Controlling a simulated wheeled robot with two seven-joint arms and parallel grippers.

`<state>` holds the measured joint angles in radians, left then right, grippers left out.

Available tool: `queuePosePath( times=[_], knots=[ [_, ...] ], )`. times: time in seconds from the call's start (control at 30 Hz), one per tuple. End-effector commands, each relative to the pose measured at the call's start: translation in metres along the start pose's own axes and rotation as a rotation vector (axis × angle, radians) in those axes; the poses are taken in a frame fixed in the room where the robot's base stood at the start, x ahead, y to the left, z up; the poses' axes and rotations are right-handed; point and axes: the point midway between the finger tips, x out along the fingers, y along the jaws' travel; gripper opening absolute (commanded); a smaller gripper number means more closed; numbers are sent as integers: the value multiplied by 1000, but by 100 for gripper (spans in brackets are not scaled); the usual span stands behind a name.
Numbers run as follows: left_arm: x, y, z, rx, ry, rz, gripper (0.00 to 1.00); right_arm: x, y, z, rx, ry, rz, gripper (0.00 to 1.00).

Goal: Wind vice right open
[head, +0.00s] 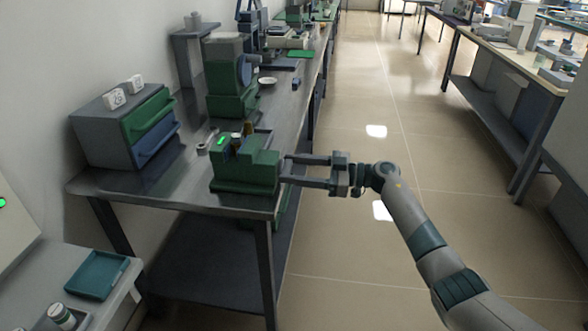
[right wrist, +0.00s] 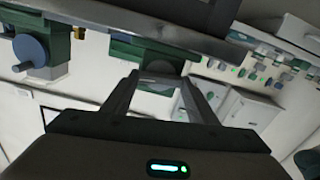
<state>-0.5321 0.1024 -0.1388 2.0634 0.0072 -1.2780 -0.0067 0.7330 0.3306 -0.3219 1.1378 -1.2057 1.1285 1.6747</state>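A green vice (head: 245,172) sits at the near right corner of the grey workbench, with a small lit green patch on its upper left. My right gripper (head: 286,170) comes in from the right at the vice's right end. Its two fingers are apart, with their tips close to that end. In the right wrist view the fingers (right wrist: 165,80) are spread, and the green vice (right wrist: 142,52) shows just beyond the tips. A grey piece shows between the fingertips; I cannot tell whether they touch it. My left gripper is not in view.
The grey workbench (head: 180,190) also bears a drawer cabinet (head: 105,125) at left and a green machine (head: 230,95) behind the vice. A teal tray (head: 97,275) lies at lower left. The aisle floor (head: 370,240) at right is clear.

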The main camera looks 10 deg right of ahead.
Motion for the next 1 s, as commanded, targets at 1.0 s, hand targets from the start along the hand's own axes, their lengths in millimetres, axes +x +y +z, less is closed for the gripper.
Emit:
queuePosePath(
  times=[1.0],
  knots=[
    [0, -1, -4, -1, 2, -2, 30, -1, -2, 1, -392, -2, -1, 31]
  ],
)
